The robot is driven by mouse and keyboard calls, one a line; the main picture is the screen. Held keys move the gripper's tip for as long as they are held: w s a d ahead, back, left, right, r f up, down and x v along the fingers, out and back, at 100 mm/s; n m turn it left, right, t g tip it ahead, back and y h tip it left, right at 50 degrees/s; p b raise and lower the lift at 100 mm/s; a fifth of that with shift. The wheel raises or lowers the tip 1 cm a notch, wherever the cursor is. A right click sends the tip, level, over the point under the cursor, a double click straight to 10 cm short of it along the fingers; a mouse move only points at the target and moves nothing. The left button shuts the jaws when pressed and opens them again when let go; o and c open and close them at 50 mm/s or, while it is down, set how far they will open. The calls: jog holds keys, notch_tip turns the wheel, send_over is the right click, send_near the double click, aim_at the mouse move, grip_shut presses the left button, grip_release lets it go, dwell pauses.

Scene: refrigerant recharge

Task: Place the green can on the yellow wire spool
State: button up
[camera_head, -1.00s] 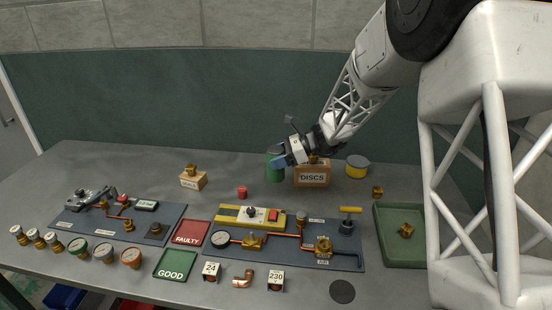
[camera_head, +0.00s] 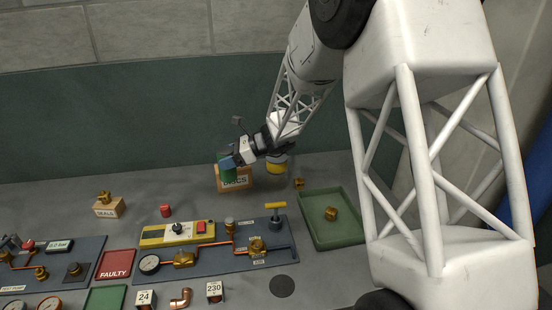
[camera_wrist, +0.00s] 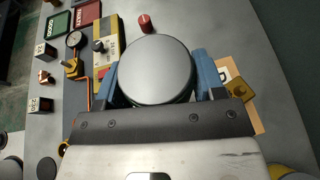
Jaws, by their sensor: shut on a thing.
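The green can (camera_head: 223,171) is held in my gripper (camera_head: 229,163), between its blue fingers. In the wrist view its round grey top (camera_wrist: 157,70) fills the space between the fingers of my gripper (camera_wrist: 158,78). In the head view the can is raised and overlaps the DISCS box. The yellow wire spool (camera_head: 277,168) stands on the table to the right of the can, behind my wrist. My wrist hides part of its upper side. A yellow edge, likely the spool (camera_wrist: 283,173), shows at the lower right corner of the wrist view.
The DISCS box (camera_head: 236,184) stands just below the can, with a brass piece on it in the wrist view (camera_wrist: 236,92). A small brass fitting (camera_head: 299,183) and a green tray (camera_head: 338,238) lie to the right. A red cylinder (camera_head: 165,211) stands to the left.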

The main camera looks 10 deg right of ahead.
jog(key=w+d+m+t+h, duration=0.1)
jog(key=d+m+t, duration=0.5)
jog(key=d, duration=1.3)
jog(key=shift+d+r+h, duration=0.2)
jog(key=shift+r+h, duration=0.2)
jog(key=shift+h, duration=0.5)
jog(key=w+f, duration=0.1)
jog(key=w, duration=1.5)
jog(key=shift+f+t, duration=0.25)
jog(key=shift+t, duration=0.05)
jog(key=shift+f, duration=1.75)
jog(key=shift+f, duration=0.15)
jog(key=o, duration=1.1)
